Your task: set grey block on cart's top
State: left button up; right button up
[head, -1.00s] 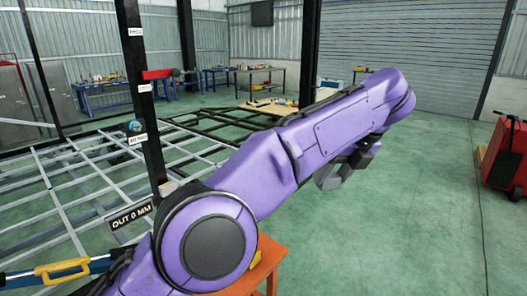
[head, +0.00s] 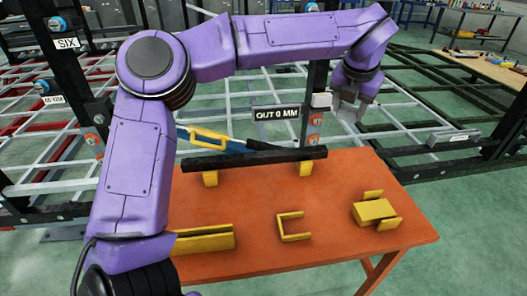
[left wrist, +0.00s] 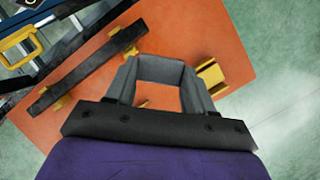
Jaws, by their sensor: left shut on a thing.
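My left gripper (head: 348,108) is above the back edge of the orange table, beside a black post. In the left wrist view its two grey fingers (left wrist: 160,85) are spread apart with the table showing between them. In the head view the block cannot be told from the fingers. The cart is in neither view now. My right gripper is not in view.
The orange table (head: 330,235) bears a black bar (head: 255,159) on yellow supports, a yellow channel (head: 205,241), a yellow bracket (head: 292,228) and a yellow block piece (head: 374,211). A trailer frame (head: 430,128) stands behind. A wooden-topped bench (head: 480,65) is at the right.

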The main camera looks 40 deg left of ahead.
pick_arm(q)
notch_tip(320, 180, down, 7)
jog(key=s+a+m+b, duration=0.1)
jog(key=a+b, duration=0.1)
jog(key=shift+s+r+m+h, duration=0.2)
jog(key=shift+s+m+h, duration=0.1)
jog(key=shift+m+h, duration=0.1)
jog(key=s+f+m+b, duration=0.1)
jog(key=f, duration=0.1)
jog(key=s+f+m+h+b, duration=0.1)
jog(key=s+f+b, duration=0.1)
jog(key=shift+s+f+m, duration=0.2)
jog(key=shift+f+m, duration=0.15)
jog(key=shift+m, duration=0.05)
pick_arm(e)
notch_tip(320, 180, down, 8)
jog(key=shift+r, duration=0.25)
